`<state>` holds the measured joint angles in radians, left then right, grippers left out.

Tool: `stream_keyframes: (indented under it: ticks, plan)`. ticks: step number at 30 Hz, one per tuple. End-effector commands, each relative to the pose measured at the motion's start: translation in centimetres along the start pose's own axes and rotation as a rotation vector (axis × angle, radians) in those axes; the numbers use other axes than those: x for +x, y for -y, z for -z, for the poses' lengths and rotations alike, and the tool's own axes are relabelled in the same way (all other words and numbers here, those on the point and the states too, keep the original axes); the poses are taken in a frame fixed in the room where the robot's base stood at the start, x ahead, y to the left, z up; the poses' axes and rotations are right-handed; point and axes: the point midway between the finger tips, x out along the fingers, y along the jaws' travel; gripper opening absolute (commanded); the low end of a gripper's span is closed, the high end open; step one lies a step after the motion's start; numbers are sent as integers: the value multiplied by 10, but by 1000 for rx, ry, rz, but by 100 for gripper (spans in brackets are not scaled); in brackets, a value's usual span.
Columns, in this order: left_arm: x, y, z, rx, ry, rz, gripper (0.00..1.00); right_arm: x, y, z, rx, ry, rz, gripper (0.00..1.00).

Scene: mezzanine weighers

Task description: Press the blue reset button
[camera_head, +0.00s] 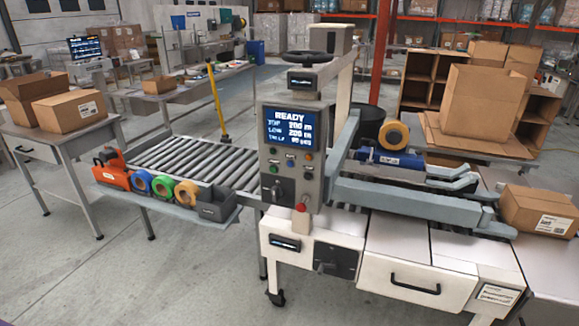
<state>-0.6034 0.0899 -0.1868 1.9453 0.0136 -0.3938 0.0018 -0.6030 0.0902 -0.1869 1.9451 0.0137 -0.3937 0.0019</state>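A grey control panel (291,190) stands upright on the machine in the middle of the head view. Its lit screen (290,127) reads READY above several lines of figures. Below the screen are several small buttons. A small blue one (290,160) appears in the upper row, near the middle, with an orange one (308,156) to its right. A green button (274,169) sits lower left. The buttons are too small to read their labels. A black knob (276,192) and a red mushroom button (300,207) are lower down. Neither of my grippers is in view.
A roller conveyor (190,160) runs left of the panel, with coloured tape rolls (163,187) and an orange tool (112,172) along its front. Grey side rails (410,200) and a carton (538,209) are to the right. The floor in front at left is clear.

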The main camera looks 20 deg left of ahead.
Motion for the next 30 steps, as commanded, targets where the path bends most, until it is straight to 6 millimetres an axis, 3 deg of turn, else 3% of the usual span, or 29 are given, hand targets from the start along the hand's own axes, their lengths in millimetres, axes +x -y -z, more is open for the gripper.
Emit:
stream_keyframes:
  ticks: [3,30]
  plan:
    - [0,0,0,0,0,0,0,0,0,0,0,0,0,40]
    - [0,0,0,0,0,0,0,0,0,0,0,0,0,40]
